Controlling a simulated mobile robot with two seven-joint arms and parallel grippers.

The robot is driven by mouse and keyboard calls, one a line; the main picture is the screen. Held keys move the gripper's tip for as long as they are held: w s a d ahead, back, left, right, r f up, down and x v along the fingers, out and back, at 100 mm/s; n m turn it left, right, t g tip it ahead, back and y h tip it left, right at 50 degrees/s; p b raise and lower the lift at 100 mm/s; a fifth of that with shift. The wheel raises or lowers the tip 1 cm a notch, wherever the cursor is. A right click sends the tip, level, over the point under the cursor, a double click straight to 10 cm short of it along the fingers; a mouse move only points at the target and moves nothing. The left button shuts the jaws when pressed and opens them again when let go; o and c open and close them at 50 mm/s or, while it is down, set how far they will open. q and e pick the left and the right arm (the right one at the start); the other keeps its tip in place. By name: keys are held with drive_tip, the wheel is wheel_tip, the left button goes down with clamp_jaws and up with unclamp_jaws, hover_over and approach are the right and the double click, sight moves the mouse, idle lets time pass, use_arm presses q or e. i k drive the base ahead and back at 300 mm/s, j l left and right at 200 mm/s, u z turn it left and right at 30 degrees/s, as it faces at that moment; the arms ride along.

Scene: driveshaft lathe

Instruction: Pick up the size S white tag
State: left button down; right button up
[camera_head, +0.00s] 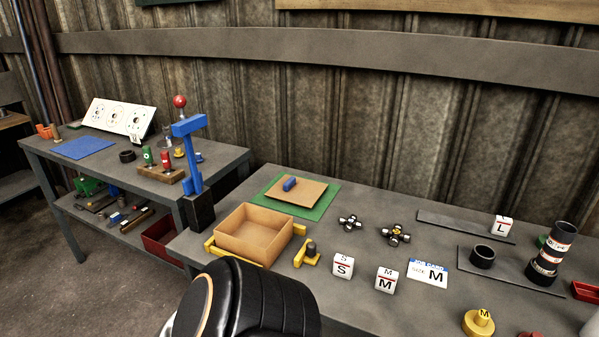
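The size S white tag (343,265) is a small white block marked S with a red line. It stands on the right-hand table (370,315), next to the white M tag (386,279) on its right. A white L tag (502,226) stands further back at the right, on a dark strip. A black rounded arm part of mine (262,305) shows at the bottom, left of the S tag. Neither gripper's fingers are in view.
An open cardboard box (226,239) sits left of the S tag, with a yellow fixture (307,254) between them. Behind are two metal cross joints (396,235). A job card (428,273) marked M, a black ring (482,256) and a dark cylinder (553,252) lie to the right.

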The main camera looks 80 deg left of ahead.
sight(343, 265)
drive_tip(key=u, duration=2.1)
